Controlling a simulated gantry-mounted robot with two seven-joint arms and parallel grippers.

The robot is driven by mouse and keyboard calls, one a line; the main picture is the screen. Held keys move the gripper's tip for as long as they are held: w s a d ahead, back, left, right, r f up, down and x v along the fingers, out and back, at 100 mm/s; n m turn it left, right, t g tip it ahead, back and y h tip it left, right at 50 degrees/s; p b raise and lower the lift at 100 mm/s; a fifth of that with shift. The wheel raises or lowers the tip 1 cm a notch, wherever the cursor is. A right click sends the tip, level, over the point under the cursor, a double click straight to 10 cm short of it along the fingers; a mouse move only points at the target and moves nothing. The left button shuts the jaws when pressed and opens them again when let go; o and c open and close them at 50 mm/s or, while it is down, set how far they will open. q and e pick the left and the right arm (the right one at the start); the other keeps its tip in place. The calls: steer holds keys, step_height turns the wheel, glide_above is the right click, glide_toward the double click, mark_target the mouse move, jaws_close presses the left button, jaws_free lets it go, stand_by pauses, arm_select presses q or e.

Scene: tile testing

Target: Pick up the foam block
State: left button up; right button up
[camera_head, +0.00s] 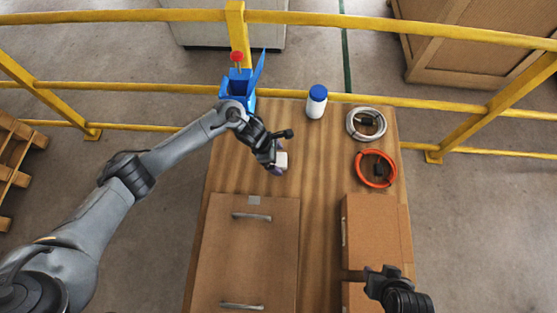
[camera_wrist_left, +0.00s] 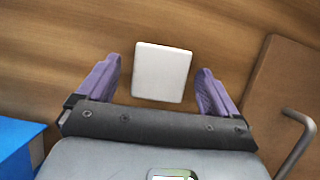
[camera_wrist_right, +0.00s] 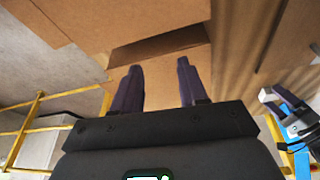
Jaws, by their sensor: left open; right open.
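The foam block is a small white block (camera_head: 282,160) on the wooden table, in the middle of the head view. In the left wrist view the block (camera_wrist_left: 161,72) lies between the two purple fingers. My left gripper (camera_head: 277,154) is open at the block, with a gap on each side of it; I cannot tell how far above the table its tips are. It also shows in the left wrist view (camera_wrist_left: 158,72). My right gripper (camera_head: 386,271) is open and empty over the boxes at the front right; its fingers show in the right wrist view (camera_wrist_right: 160,68).
A large handled box (camera_head: 255,265) and a cardboard box (camera_head: 375,235) fill the front.

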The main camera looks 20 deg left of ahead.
arm_select(q)
steer(key=shift+c, duration=0.2)
steer(key=c, duration=1.1)
steer(key=shift+r, duration=0.15)
